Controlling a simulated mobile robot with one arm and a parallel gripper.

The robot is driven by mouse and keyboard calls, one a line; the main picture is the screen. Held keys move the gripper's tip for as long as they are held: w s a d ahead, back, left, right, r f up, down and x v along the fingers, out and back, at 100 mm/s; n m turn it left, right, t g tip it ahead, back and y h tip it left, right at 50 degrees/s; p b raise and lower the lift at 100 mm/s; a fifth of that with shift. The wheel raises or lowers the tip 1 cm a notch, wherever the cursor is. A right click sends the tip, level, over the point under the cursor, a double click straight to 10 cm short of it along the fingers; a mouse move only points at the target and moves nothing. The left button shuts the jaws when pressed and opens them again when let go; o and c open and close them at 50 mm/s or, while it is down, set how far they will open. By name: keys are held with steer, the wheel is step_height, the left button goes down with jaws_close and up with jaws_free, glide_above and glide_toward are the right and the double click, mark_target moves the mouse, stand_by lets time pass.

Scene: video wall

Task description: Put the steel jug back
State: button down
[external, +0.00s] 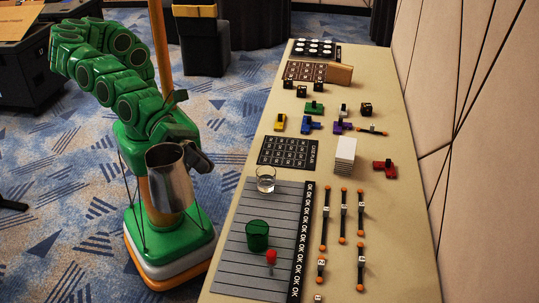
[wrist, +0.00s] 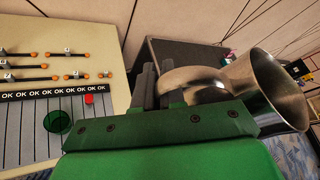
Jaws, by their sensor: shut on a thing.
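The steel jug (external: 168,180) is a shiny metal jug held in the air beside the table's left edge, in front of my green arm's base. It looks roughly upright in the external view, with its mouth up. My gripper (external: 198,158) is shut on the jug's handle side. In the wrist view the gripper (wrist: 158,84) has its dark fingers at the jug's curved handle, and the jug (wrist: 275,90) fills the right side. The inside of the jug is mostly hidden.
The long beige table (external: 395,265) carries a grey slatted mat (external: 230,272) with a clear glass (external: 266,178), a green cup (external: 257,235) and a red piece (external: 271,257). Orange-tipped rods (external: 342,216), a white block stack (external: 344,156) and small coloured blocks lie further right and back.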

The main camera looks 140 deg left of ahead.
step_height(320, 180, up, 17)
steer(key=s+a+m+h, duration=0.2)
steer(key=s+a, duration=0.1)
steer(key=a, duration=1.4)
steer(key=s+a+m+h, duration=0.1)
steer(key=s+a+h, duration=0.15)
steer(key=a, duration=1.45)
steer(key=s+a+m+h, duration=0.2)
steer(key=s+a+m, duration=0.1)
steer(key=s+a, duration=2.55)
steer(key=f, duration=5.8)
steer(key=shift+w+a+f, duration=0.1)
steer(key=shift+w+a, duration=0.1)
steer(key=shift+w, duration=0.1)
